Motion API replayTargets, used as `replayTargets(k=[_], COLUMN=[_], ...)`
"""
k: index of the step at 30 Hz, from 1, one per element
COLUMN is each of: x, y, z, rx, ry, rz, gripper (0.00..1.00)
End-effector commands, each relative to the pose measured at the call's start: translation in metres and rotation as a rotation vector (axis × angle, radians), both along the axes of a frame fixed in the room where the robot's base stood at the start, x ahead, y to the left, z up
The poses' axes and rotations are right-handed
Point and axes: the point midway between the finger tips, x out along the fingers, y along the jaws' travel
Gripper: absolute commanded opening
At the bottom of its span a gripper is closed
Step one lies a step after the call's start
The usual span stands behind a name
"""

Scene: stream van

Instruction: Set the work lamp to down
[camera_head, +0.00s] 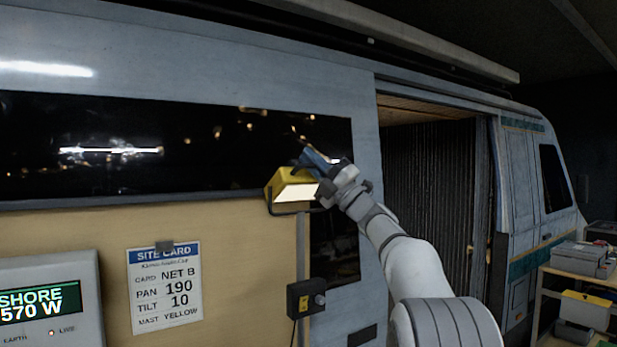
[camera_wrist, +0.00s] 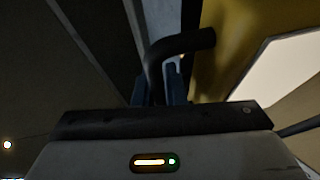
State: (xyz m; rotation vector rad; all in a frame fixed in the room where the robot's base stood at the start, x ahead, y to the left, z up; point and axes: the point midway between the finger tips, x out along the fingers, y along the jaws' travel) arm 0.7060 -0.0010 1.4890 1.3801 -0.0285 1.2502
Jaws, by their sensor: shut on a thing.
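The work lamp (camera_head: 291,187) is a yellow box with a bright pale lit face, on a thin grey post beside the van wall. In the head view its lit face is turned toward the lower right. In the wrist view its yellow housing (camera_wrist: 222,40) and pale face (camera_wrist: 285,75) fill the upper right. My gripper (camera_head: 316,162) is at the lamp's upper right side. In the wrist view a dark bent handle (camera_wrist: 185,42) beside the housing passes between the blue fingers, and my gripper is shut on it. The fingertips are partly hidden behind the handle.
A site card (camera_head: 165,286) and a power display (camera_head: 45,305) are at the left. The van's open doorway (camera_head: 430,190) is behind my arm. Cases (camera_head: 585,258) stand on a shelf at the right.

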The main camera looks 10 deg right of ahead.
Motion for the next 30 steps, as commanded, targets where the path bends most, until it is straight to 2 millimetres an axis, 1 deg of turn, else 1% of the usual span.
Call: replayTargets(k=[1,9,22,23,26,30], x=[-0.0006,-0.0032,-0.0031,-0.0031,-0.0031,-0.0033], y=[-0.0005,-0.0015,-0.0014,-0.0015,-0.0015,-0.0014], z=[-0.0055,-0.0046,-0.0047,-0.0048,-0.0048,-0.0044], rx=[0.006,0.024,0.025,0.025,0.025,0.025], ry=[-0.013,-0.055,-0.06,-0.06,-0.06,-0.06], rz=[-0.001,0.0,0.0,0.0,0.0,0.0], gripper=[0.0,0.0,0.0,0.12,0.2,0.2])
